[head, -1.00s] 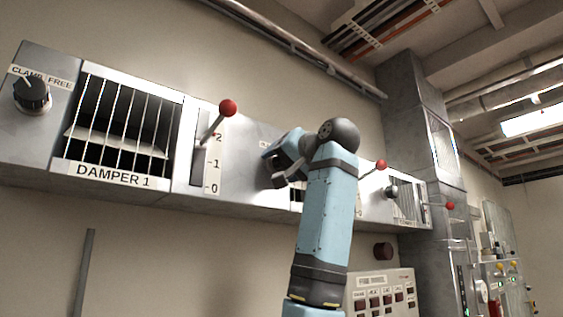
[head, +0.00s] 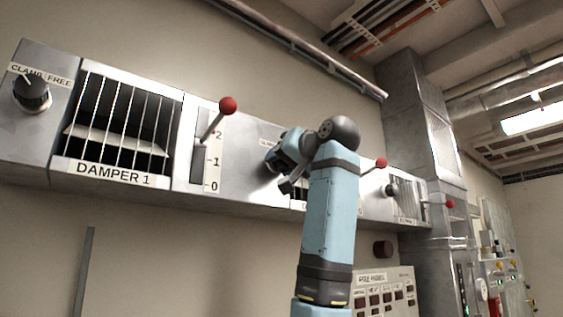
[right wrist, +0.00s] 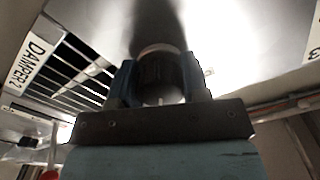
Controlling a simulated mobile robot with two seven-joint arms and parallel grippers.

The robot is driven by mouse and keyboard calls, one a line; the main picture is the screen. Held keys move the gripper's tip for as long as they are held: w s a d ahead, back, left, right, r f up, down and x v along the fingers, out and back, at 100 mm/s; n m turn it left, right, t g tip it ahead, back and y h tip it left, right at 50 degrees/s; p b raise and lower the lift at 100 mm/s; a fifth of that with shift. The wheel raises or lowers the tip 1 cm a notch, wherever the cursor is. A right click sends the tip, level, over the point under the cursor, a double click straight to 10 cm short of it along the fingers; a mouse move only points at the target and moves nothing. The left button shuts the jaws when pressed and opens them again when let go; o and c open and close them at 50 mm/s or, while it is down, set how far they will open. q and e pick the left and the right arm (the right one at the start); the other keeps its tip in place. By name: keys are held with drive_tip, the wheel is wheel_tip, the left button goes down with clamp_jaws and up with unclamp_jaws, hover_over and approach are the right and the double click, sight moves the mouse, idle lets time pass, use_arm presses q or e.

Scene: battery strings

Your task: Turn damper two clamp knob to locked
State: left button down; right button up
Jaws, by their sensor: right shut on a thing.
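The damper two clamp knob (right wrist: 161,72) is dark and round. In the right wrist view it sits between the two blue fingers of my right gripper (right wrist: 159,82), which is shut on it. In the head view my right gripper (head: 274,157) is at the panel right of damper one's lever and hides the knob. Only a piece of the clamp label (head: 267,143) shows above it, so I cannot read the knob's setting. The DAMPER 2 label (right wrist: 27,67) and its grille (right wrist: 72,70) are at the left in the right wrist view. My left gripper is not in view.
Damper one's clamp knob (head: 32,92) and red-balled lever (head: 227,105) are to the left. Another red-balled lever (head: 381,163) stands just right of my arm. A button panel (head: 384,290) is below, and a pipe (head: 300,47) runs above.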

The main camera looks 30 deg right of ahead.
drive_tip(key=n, duration=0.3)
drive_tip(key=shift+d+n, duration=0.1)
drive_tip(key=shift+n, duration=0.2)
drive_tip(key=n+p, duration=0.1)
drive_tip(key=n, duration=0.3)
drive_tip(key=shift+d+n+p, duration=0.1)
drive_tip(key=shift+n+p, duration=0.2)
drive_tip(key=shift+p, duration=0.05)
drive_tip(key=n+p, duration=0.2)
drive_tip(key=n, duration=0.3)
drive_tip(key=shift+r+p, duration=0.15)
drive_tip(key=shift+p, duration=0.2)
drive_tip(key=shift+n+p, duration=0.55)
drive_tip(key=shift+n, duration=0.45)
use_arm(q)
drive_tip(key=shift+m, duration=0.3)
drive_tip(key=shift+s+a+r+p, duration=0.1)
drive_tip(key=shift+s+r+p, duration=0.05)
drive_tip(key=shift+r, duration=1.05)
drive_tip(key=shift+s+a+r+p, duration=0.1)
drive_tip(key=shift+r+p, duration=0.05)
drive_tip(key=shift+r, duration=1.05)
use_arm(e)
drive_tip(key=shift+n, duration=0.6)
drive_tip(key=o, duration=0.9)
